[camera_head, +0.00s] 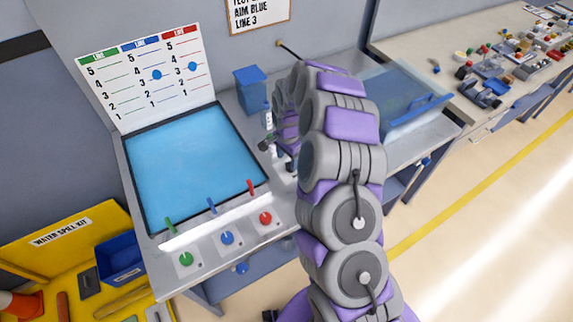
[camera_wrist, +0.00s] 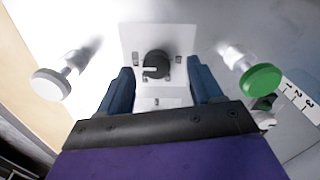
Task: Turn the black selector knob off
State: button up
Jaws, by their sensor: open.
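In the wrist view, the black selector knob (camera_wrist: 156,65) sits on a white square plate (camera_wrist: 180,40), with a pale pointer mark on its left side. My gripper (camera_wrist: 162,82) is open, with one blue-grey finger to each side of the knob's near edge. The knob shows in the gap just beyond the fingertips; I cannot tell whether they touch it. In the head view my arm covers most of this area, and I cannot make out the knob there.
A white-capped post (camera_wrist: 52,84) and a green-capped post (camera_wrist: 260,80) flank the plate. In the head view, a blue water basin (camera_head: 190,160) lies left of my arm, with green (camera_head: 186,259), blue (camera_head: 227,238) and red (camera_head: 265,218) knobs in front. A blue box (camera_head: 250,87) stands behind.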

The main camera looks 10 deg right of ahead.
aim_at(288, 166)
jog(key=d+f, duration=0.2)
jog(key=f, duration=0.1)
jog(key=shift+d+f, duration=0.2)
jog(key=shift+f, duration=0.05)
jog(key=shift+a, duration=1.15)
jog(key=shift+c, duration=1.1)
jog(key=shift+d, duration=0.8)
jog(key=c, duration=0.5)
jog(key=shift+a, duration=0.15)
jog(key=c, duration=0.3)
jog(key=shift+c, duration=0.2)
